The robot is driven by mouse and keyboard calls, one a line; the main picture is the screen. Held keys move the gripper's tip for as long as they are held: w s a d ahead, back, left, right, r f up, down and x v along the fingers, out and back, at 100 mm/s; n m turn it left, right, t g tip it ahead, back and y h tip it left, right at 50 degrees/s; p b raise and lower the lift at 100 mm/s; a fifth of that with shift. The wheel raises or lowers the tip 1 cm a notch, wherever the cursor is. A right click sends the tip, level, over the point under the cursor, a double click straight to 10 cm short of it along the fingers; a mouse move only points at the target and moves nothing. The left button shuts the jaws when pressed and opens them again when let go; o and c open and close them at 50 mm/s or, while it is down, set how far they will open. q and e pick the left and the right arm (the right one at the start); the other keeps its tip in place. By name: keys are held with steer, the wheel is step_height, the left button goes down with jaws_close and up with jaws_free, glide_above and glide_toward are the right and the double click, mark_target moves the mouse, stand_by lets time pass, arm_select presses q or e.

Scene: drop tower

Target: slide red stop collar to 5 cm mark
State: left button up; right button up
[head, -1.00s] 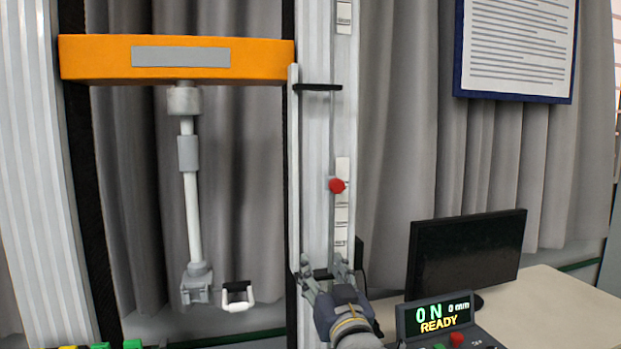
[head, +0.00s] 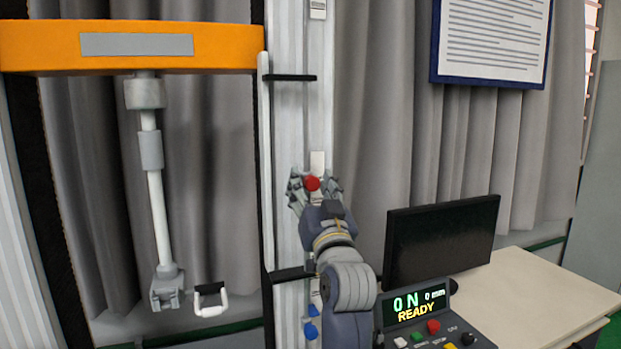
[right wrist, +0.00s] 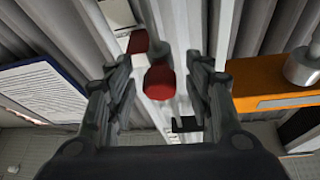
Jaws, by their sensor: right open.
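The red stop collar (head: 312,183) sits on the front of the pale tower column (head: 285,130), beside a white scale label (head: 317,160). My right gripper (head: 315,187) is open, with its fingers on either side of the collar. In the right wrist view, the red knob of the collar (right wrist: 159,80) shows between the two open fingers (right wrist: 157,65), with gaps on both sides. I cannot read the scale marks. My gripper and arm hide part of the scale below the collar. My left gripper is not in view.
Black brackets (head: 292,78) stick out from the column above and below the collar. An orange crossbeam (head: 50,48) carries a hanging white rod (head: 160,215) at left. A control box (head: 420,305) reading READY and a monitor (head: 440,240) stand at right.

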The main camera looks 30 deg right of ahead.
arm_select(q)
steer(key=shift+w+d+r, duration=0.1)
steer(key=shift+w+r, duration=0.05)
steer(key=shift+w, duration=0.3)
arm_select(e)
steer(key=shift+w+d+r, duration=0.15)
steer(key=shift+w, duration=0.2)
jaws_close()
arm_select(q)
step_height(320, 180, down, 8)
steer(key=b, duration=0.8)
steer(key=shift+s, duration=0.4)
arm_select(e)
step_height(320, 180, down, 15)
